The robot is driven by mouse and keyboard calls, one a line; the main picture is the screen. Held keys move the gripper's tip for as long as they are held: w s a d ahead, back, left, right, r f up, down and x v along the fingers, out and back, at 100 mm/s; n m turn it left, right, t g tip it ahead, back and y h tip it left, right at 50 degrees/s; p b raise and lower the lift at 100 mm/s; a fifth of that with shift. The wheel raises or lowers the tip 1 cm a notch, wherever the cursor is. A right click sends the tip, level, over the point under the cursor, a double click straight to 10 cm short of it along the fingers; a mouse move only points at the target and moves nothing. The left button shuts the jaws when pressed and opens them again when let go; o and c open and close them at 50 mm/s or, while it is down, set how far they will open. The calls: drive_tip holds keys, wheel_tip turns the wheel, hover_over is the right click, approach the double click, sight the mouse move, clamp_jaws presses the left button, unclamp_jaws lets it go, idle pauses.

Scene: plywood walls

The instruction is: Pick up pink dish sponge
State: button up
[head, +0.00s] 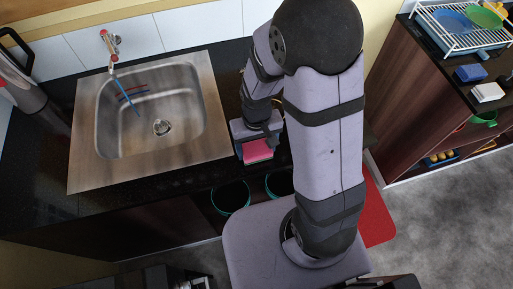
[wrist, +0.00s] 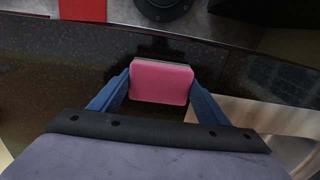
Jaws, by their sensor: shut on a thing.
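The pink dish sponge (wrist: 160,82) sits between the two blue fingers of my gripper (wrist: 162,88) in the wrist view, with a thin darker layer along its far edge. My gripper is shut on it, one finger against each short side. In the head view the sponge (head: 257,150) shows at the end of my gripper (head: 256,138), over the front part of the black counter, right of the sink. My arm hides part of the counter there. I cannot tell how far the sponge is above the counter.
A steel sink (head: 150,120) with a tap (head: 110,42) is set in the black counter (head: 100,212). Two dark bins (head: 231,197) stand below the counter edge. At the right, a wooden cabinet (head: 405,95) carries a dish rack (head: 465,25), a blue sponge (head: 470,73) and a white block (head: 488,92).

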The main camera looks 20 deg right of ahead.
sight(256, 148)
wheel_tip(256, 148, up, 10)
drive_tip(key=shift+f+b, duration=0.15)
drive_tip(key=shift+b, duration=0.5)
